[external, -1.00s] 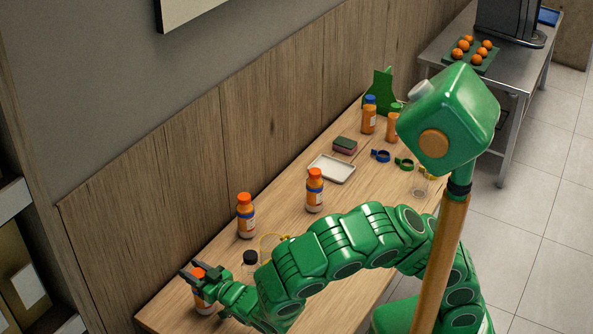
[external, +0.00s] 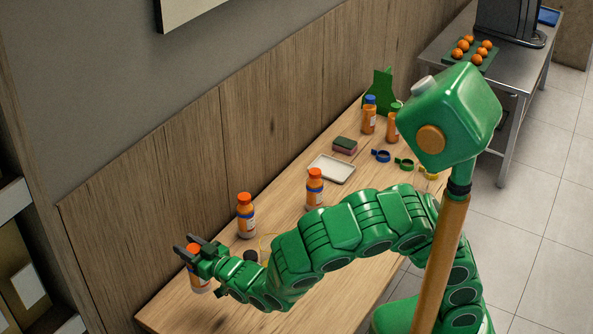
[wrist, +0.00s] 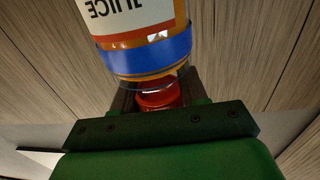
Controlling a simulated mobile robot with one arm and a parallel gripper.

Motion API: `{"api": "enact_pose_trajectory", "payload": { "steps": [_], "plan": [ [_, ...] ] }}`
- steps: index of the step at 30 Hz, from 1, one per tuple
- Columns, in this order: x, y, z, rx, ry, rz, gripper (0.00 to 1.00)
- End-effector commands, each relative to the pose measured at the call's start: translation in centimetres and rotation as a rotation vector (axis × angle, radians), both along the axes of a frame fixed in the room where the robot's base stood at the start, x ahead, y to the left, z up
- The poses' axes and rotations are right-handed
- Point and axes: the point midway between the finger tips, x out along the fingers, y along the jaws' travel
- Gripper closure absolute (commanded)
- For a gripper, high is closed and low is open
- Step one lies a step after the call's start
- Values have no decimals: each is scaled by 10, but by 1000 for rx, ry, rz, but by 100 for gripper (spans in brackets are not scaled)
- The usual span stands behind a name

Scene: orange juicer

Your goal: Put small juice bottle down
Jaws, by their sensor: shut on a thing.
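My gripper (external: 195,247) is at the near left end of the wooden table (external: 178,310). It is shut on a small juice bottle (external: 198,280) with orange juice and a white label. In the wrist view the bottle (wrist: 140,22) shows its "JUICE" label and a blue band, with its red-orange cap (wrist: 158,96) between the fingers. The bottle hangs below the gripper, roughly upright. It looks lifted, but its gap to the table is hard to tell.
Two orange-capped juice bottles (external: 245,215) (external: 315,188) stand to the right. A black lid (external: 250,256) is close beside my arm. Farther back are a white tray (external: 331,169), a sponge (external: 344,146), coloured rings (external: 381,156) and more bottles (external: 368,118). A wood-panelled wall (external: 160,200) borders the table.

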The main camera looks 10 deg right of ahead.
Motion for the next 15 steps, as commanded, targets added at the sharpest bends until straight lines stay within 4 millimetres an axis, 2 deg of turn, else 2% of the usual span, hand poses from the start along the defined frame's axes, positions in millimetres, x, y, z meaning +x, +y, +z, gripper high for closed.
{"api": "enact_pose_trajectory", "payload": {
  "steps": [8, 11, 15],
  "plan": [
    [4, -2, 6, -1, 1, -7, 100],
    [17, -7, 9, 0, 1, -29, 100],
    [46, -20, 18, 1, 1, -80, 100]
  ]
}}
